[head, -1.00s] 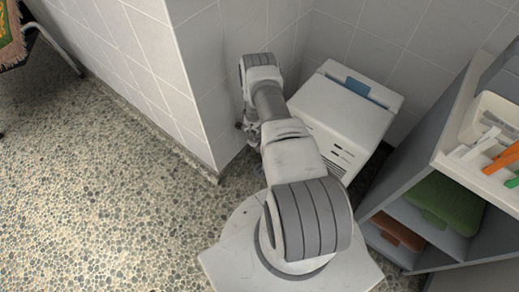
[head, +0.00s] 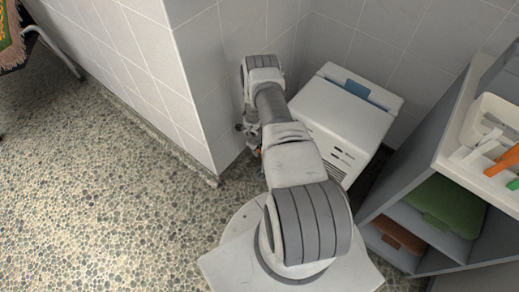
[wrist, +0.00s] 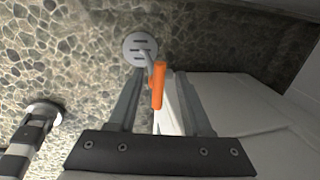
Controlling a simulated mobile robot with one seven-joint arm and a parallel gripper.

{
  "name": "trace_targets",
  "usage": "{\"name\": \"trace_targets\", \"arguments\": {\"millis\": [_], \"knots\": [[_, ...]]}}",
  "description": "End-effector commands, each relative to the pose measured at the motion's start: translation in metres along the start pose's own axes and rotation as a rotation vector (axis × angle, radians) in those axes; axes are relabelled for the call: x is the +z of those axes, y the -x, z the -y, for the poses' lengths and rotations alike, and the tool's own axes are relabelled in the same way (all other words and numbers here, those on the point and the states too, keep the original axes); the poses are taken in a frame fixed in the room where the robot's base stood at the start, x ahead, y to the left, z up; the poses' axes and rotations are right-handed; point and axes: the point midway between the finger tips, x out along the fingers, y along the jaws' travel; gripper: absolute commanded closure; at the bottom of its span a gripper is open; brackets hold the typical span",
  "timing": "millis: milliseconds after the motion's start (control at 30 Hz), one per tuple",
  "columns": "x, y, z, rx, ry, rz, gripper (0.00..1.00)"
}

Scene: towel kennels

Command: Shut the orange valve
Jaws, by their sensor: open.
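The orange valve (wrist: 158,86) shows in the wrist view as a narrow upright orange handle, with a white pipe or stem (wrist: 171,112) beside and below it. My gripper (wrist: 160,88) is open, and the orange handle appears between its two fingers without visible contact on either side. I cannot tell how far beyond the fingertips the handle lies. In the head view my gripper (head: 250,133) is low by the tiled wall corner, partly hidden by my arm. A small orange spot beside it may be the valve.
A white machine (head: 343,112) stands right of my arm. A grey shelf (head: 440,180) with a white bin and folded towels is at far right. The tiled wall corner (head: 205,90) is close on the left. A round floor drain (wrist: 140,48) lies beyond the handle. Pebbled floor is clear at left.

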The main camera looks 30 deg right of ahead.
Motion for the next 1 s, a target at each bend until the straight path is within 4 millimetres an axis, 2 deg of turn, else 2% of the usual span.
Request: {"name": "trace_targets", "arguments": {"millis": [167,267,367,700,900,1000], "knots": [[0.000,0.004,0.000,0.000,0.001,0.000,0.51],[0.001,0.015,0.001,-0.001,0.002,0.000,0.51],[0.001,0.034,0.001,0.000,0.003,0.001,0.51],[0.001,0.118,0.001,-0.001,0.004,0.001,0.51],[0.001,0.155,0.001,-0.001,0.001,0.001,0.51],[0.001,0.166,0.001,0.000,0.001,0.001,0.51]]}}
